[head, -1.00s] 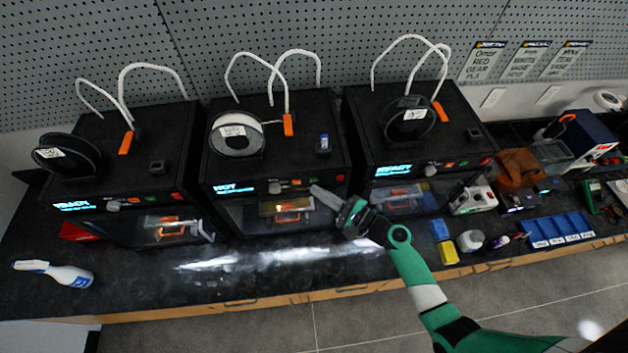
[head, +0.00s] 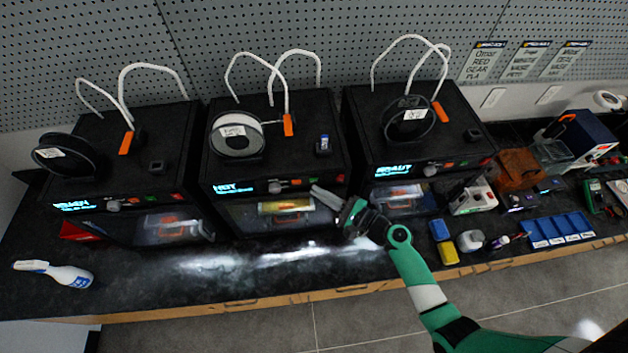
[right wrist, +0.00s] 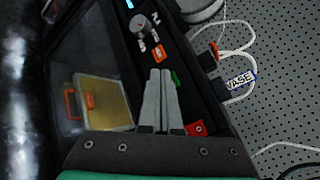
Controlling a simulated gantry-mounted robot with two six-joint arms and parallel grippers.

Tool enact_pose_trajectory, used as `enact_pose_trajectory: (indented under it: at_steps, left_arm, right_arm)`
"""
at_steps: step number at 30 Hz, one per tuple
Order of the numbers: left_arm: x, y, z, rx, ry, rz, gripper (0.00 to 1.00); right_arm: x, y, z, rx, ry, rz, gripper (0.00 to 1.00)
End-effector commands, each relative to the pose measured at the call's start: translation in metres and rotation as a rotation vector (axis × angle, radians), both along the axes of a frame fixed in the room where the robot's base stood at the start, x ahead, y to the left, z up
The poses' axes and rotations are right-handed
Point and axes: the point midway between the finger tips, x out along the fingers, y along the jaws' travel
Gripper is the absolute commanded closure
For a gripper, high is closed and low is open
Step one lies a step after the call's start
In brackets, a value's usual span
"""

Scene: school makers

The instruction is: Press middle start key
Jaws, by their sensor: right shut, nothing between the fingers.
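The middle printer (head: 335,150) is a black box with a lit blue display (head: 235,188) and a row of keys on its front. In the right wrist view the panel shows a knob, an orange key (right wrist: 158,53), a green key (right wrist: 176,77) and a red key (right wrist: 195,128). No lettering marking a start key is legible. My left gripper is not in view.
Similar printers stand left (head: 175,140) and right (head: 365,115). Behind the middle printer's window is a yellowish plate (right wrist: 103,102) with an orange handle. A spray bottle (head: 70,276) lies at left. A blue tray (head: 545,243) and small items are at right. The front counter is mostly clear.

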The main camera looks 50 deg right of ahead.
Motion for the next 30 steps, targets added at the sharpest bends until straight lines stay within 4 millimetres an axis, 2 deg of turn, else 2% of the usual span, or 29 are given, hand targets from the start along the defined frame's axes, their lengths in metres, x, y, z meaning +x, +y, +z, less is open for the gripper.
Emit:
enact_pose_trajectory:
  at_steps: [30]
  left_arm:
    - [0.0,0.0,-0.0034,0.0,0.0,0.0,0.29]
  right_arm:
    - [0.0072,-0.006,0.0,0.0,0.0,0.0,1.0]
